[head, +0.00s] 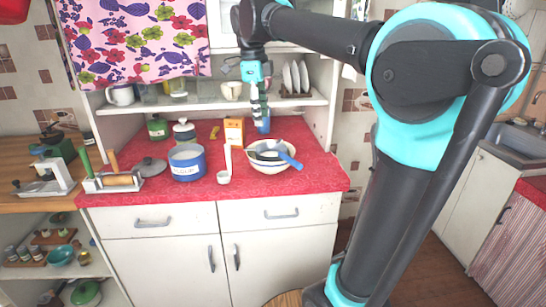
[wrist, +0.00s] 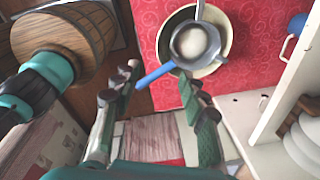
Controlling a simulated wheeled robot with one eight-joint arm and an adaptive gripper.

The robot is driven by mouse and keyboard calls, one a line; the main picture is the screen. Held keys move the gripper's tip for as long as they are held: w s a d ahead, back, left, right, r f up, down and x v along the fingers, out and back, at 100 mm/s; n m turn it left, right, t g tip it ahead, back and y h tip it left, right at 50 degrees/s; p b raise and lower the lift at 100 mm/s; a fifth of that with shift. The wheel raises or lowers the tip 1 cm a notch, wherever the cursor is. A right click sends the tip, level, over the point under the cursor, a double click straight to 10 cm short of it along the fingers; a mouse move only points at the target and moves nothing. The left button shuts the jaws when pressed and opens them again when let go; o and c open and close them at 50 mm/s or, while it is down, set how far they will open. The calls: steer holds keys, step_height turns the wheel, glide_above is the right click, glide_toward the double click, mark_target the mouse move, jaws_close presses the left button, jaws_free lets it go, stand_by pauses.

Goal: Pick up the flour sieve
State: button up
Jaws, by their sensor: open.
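The flour sieve (wrist: 193,42) has a pale round mesh and a blue handle. In the wrist view it rests in a wide white bowl (wrist: 164,38), its handle reaching over the rim toward my fingers. In the head view the sieve's blue handle (head: 289,159) shows at the right of the bowl (head: 282,166) on the red counter. My gripper (head: 259,116) is above and behind the bowl in the head view, pointing down. In the wrist view my gripper (wrist: 157,98) is open and empty, with the handle's end near the gap between its fingers and apparently apart from them.
A shelf (head: 205,103) with dishes crosses behind my gripper. The red counter (head: 325,178) is clear to the right.

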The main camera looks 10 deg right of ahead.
steer(key=s+d+r+m, duration=0.1)
steer(key=s+d+m, duration=0.1)
steer(key=d+m, duration=0.45)
steer(key=m, duration=0.2)
glide_toward(289, 157)
steer(key=shift+h, duration=0.4)
steer(key=f, duration=0.5)
steer(key=shift+w+d, duration=0.2)
steer(key=shift+w, duration=0.15)
steer(key=shift+d+f, duration=0.2)
steer(key=shift+f, duration=1.3)
steer(key=shift+d+f, duration=0.15)
steer(key=shift+f, duration=1.3)
jaws_close()
